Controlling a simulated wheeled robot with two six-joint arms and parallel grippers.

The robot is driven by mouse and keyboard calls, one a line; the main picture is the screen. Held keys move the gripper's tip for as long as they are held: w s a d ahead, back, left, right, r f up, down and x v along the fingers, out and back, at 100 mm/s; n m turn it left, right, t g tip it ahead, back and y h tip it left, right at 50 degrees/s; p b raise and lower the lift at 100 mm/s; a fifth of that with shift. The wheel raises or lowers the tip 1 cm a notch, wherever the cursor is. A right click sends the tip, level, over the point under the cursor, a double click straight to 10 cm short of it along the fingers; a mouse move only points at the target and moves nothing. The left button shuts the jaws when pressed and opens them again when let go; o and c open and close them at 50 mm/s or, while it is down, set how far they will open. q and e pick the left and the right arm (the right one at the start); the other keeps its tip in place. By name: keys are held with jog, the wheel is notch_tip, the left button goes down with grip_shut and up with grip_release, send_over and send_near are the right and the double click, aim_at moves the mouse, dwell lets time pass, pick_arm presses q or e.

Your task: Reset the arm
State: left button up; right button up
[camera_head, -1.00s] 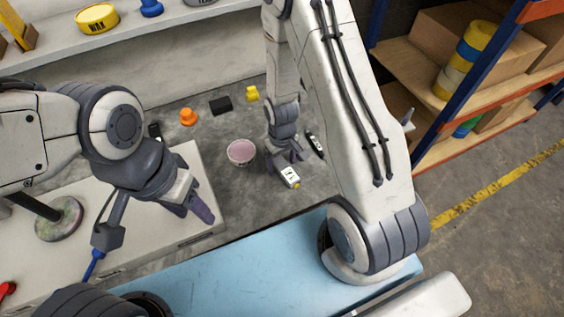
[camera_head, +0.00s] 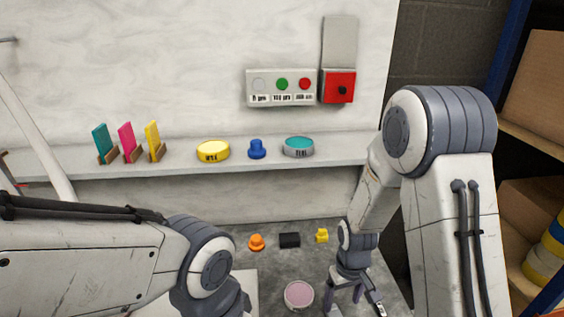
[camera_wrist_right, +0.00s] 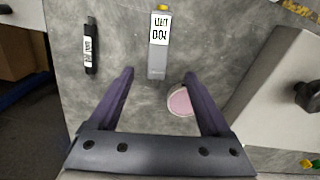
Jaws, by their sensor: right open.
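My right gripper (camera_head: 349,295) is open and empty above the grey bench, its fingers pointing down. In the right wrist view its two purple fingers (camera_wrist_right: 160,103) are spread wide. A grey-white bottle with a yellow cap and a printed label (camera_wrist_right: 158,45) lies ahead of the fingertips, apart from them. A pink round dish (camera_wrist_right: 181,102) shows near the right-hand finger, partly hidden by it; in the head view the dish (camera_head: 299,294) is left of the gripper. My left arm comes in at lower left; its fingers are out of frame.
A black labelled marker-like item (camera_wrist_right: 90,46) lies on the bench. The shelf (camera_head: 350,150) holds tins and coloured cards. A storage rack (camera_head: 512,60) stands at right.

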jog(key=s+a+r+n, duration=0.3)
jog(key=s+a+r, duration=0.4)
jog(key=a+r, duration=0.35)
jog(key=s+a+r+n+y, duration=0.1)
jog(key=s+a+r+n, duration=0.15)
jog(key=s+r, duration=0.65)
notch_tip(320, 180, up, 13)
jog(key=s+p, duration=0.1)
jog(key=p, duration=1.4)
jog(key=shift+s, duration=0.35)
jog(key=shift+a+m, duration=0.1)
jog(key=shift+m, duration=0.15)
